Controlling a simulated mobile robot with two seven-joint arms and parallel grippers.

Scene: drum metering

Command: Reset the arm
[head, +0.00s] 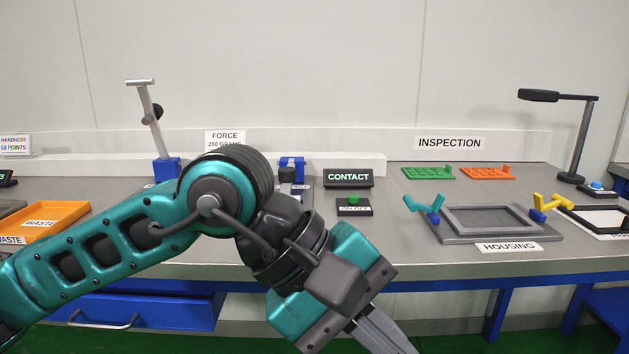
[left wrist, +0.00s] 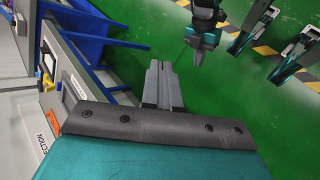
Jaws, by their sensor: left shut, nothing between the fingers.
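My left arm reaches in from the left in the head view, bent in front of the bench. My left gripper (head: 385,335) points down and to the right at the bottom of the head view, in front of the bench edge. In the left wrist view my left gripper (left wrist: 161,72) shows its two fingers pressed together with nothing between them, over the green floor (left wrist: 230,100). It is apart from the things on the bench.
The grey bench (head: 430,255) holds an orange waste tray (head: 70,215), a contact display (head: 348,178), a green button (head: 353,200), a housing frame (head: 450,235), green (head: 428,172) and orange (head: 487,172) parts, and a lamp (head: 582,140). A blue drawer (head: 150,310) is below.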

